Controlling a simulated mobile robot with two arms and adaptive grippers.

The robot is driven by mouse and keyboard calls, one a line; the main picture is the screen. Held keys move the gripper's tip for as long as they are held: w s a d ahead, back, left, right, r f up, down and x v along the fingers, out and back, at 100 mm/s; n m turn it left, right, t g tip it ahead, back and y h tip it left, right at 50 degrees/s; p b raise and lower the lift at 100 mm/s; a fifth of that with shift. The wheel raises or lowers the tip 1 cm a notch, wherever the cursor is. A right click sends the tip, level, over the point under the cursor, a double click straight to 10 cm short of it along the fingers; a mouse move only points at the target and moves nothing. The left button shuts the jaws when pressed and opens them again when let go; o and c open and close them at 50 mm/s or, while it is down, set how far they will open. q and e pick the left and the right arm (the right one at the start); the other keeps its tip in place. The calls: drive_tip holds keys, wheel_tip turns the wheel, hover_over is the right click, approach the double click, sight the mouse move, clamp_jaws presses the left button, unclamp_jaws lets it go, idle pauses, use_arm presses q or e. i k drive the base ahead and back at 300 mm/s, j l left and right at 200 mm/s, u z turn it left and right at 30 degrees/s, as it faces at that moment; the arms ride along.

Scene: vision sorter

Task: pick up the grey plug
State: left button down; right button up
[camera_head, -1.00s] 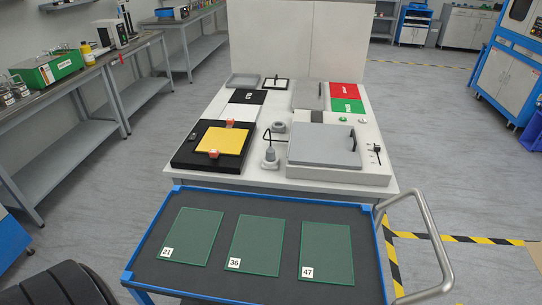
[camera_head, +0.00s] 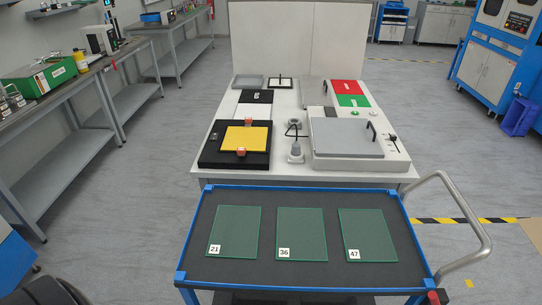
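The grey plug (camera_head: 296,151) stands on the white table (camera_head: 284,172), between the black fixture with the yellow plate and the grey-lidded box. A black cable curves up from it. A round grey socket-like part (camera_head: 294,123) sits just behind it. Neither of my grippers shows in the head view.
A blue-framed cart (camera_head: 300,192) with several green glass plates, numbered 21, 36 and 47, stands in front of the table. Its metal handle (camera_head: 474,215) sticks out at the right. The black fixture (camera_head: 208,155) and grey-lidded box (camera_head: 345,138) flank the plug. Floor is open on both sides.

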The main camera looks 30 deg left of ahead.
sight(296, 151)
drive_tip(key=k+j+z, duration=0.1)
drive_tip(key=j, duration=0.3)
drive_tip(key=k+j, duration=0.15)
drive_tip(key=j, duration=0.3)
drive_tip(key=k+j+z, duration=0.15)
drive_tip(key=j, duration=0.25)
drive_tip(key=k+j, duration=0.15)
drive_tip(key=j, duration=0.25)
drive_tip(key=k+j+z, duration=0.15)
drive_tip(key=j, duration=0.25)
drive_tip(key=k+j, duration=0.15)
drive_tip(key=j, duration=0.2)
drive_tip(key=i+j+z, duration=0.2)
drive_tip(key=j, duration=0.65)
drive_tip(key=i+j+z, duration=0.2)
drive_tip(key=j, duration=0.6)
drive_tip(key=j+z, duration=0.15)
drive_tip(key=j, duration=0.7)
drive_tip(key=k, duration=0.05)
